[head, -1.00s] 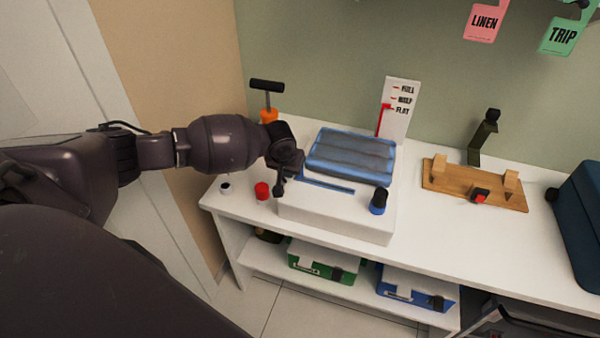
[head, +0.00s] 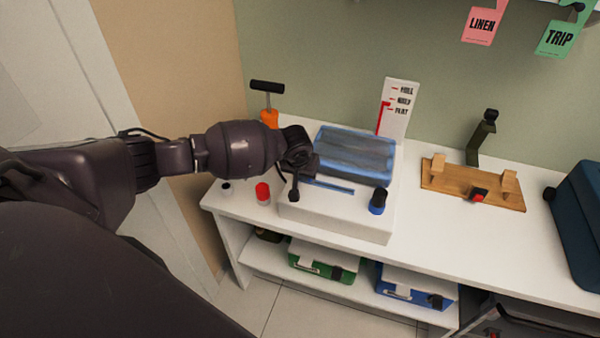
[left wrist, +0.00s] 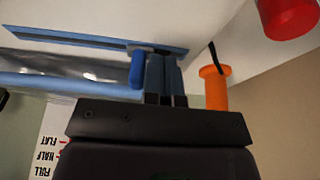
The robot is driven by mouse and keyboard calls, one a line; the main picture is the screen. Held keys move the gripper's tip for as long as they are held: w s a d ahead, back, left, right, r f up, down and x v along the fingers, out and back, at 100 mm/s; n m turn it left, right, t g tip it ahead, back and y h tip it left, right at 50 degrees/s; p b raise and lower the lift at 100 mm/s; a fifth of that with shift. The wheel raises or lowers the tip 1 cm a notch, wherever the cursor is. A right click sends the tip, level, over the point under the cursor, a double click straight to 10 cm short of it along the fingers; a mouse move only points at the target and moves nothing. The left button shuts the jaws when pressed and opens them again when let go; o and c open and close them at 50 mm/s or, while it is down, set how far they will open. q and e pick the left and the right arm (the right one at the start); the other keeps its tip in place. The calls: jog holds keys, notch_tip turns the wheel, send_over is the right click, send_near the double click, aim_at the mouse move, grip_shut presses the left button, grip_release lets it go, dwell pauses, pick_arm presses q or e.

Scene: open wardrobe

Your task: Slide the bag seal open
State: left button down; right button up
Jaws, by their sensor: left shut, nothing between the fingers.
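The clear blue bag (head: 352,155) lies on a white box (head: 335,217) on the bench. Its blue seal strip (head: 335,188) runs along the box's near side and also crosses the top of the left wrist view (left wrist: 75,38). A blue slider tab (left wrist: 137,70) stands at the strip in that view; my gripper hides it in the head view. My left gripper (head: 294,193) is shut and empty, pointing down at the strip's left part. Its fingers (left wrist: 164,78) are right beside the tab in the wrist view; I cannot tell whether they touch. My right gripper is out of view.
A gauge card (head: 399,108) with a red pointer stands behind the bag. An orange pump with black handle (head: 267,90) is at back left. A red knob (head: 263,192) and a black-and-blue knob (head: 378,201) flank the strip. A wooden stand (head: 472,186) is to the right.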

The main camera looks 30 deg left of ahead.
pick_arm(q)
jog(key=shift+w+d+p, duration=0.2)
jog(key=shift+w+d, duration=0.05)
jog(key=shift+d, duration=0.85)
jog(key=shift+w+d+p, duration=0.15)
jog(key=shift+w+d, duration=0.1)
jog(key=shift+d, duration=0.85)
jog(key=shift+w+d+p, duration=0.1)
jog(key=shift+w+d, duration=0.15)
jog(key=shift+d, duration=0.75)
jog(key=shift+w+d+p, duration=0.1)
jog(key=shift+w+d, duration=0.2)
jog(key=shift+d, duration=0.75)
jog(key=shift+w+d+p, duration=0.1)
jog(key=shift+w+d, duration=0.15)
jog(key=shift+d, duration=0.75)
jog(key=shift+s+a+r+p, duration=0.1)
jog(key=shift+s+a+p, duration=0.05)
jog(key=shift+s+p, duration=0.35)
jog(key=shift+s+a+p, duration=0.2)
jog(key=shift+s+p, duration=0.3)
jog(key=shift+s, duration=0.15)
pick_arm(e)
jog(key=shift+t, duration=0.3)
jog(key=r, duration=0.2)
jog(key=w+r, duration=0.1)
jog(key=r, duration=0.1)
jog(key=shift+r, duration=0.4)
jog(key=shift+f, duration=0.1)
